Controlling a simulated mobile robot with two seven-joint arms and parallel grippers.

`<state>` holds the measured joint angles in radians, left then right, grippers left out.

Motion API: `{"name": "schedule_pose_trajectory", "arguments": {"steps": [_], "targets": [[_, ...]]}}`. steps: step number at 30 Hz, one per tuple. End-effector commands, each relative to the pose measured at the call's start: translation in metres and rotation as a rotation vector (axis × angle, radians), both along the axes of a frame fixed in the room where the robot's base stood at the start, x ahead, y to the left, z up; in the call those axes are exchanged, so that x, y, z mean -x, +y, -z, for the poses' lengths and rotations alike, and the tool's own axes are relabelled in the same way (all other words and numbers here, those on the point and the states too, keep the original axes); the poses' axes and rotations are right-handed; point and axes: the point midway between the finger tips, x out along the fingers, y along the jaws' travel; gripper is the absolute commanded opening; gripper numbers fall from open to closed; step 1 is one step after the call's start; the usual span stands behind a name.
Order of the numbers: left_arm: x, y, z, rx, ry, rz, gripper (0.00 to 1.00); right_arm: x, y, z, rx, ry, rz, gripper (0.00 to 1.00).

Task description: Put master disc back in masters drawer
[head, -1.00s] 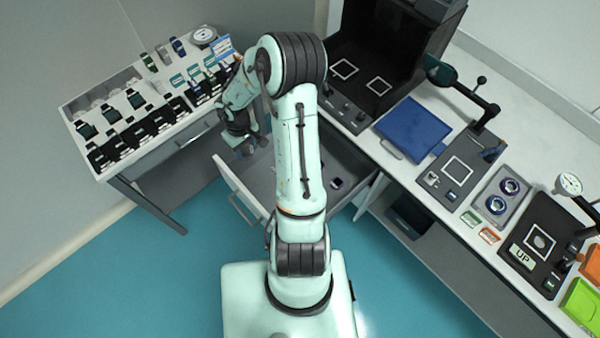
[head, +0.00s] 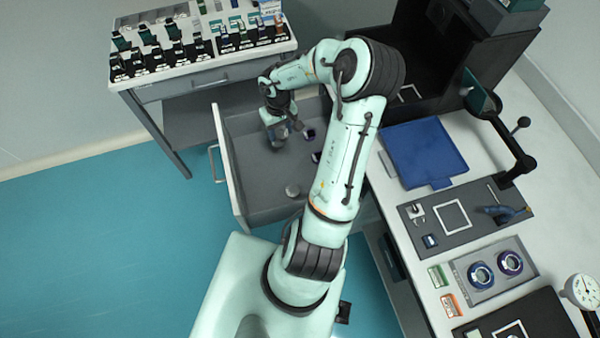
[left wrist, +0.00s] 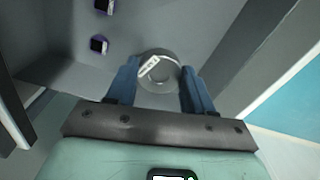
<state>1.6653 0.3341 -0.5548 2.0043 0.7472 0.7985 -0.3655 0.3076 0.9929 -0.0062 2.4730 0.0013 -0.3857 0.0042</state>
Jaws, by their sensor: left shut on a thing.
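The master disc (left wrist: 158,75), a grey round piece with a white label, is between the blue fingers of my left gripper (left wrist: 160,78) in the left wrist view. The gripper is shut on it. In the head view my left gripper (head: 285,138) is inside the outline of the open grey drawer (head: 246,190), toward its far end. I cannot make out the disc there, nor whether it touches the drawer floor. No drawer label is readable. My right gripper is not in view.
Small dark purple-marked pieces (left wrist: 99,44) and a grey round piece (head: 292,191) lie in the drawer. The drawer's near part is mostly clear. A table with rows of small items (head: 195,50) stands beyond, and a worktop with a blue tray (head: 424,150) is at right.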

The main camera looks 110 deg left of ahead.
Motion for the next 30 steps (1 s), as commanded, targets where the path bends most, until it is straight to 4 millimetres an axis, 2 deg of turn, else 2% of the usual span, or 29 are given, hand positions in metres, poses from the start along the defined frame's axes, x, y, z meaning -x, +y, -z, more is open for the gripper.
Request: {"name": "schedule_pose_trajectory", "arguments": {"steps": [5,7,18,21,30], "targets": [[0.002,0.000,0.017,0.001,0.000,0.001,0.12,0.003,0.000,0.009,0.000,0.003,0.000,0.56],[0.002,-0.001,0.031,0.004,-0.001,0.000,0.12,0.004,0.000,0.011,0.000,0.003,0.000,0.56],[0.002,-0.001,0.129,0.004,-0.001,-0.001,0.12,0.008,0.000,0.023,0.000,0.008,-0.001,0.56],[0.002,0.000,0.147,0.002,-0.001,0.000,0.12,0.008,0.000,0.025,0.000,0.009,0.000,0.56],[0.002,0.000,0.172,0.000,0.000,0.000,0.12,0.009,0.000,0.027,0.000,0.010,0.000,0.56]]}}
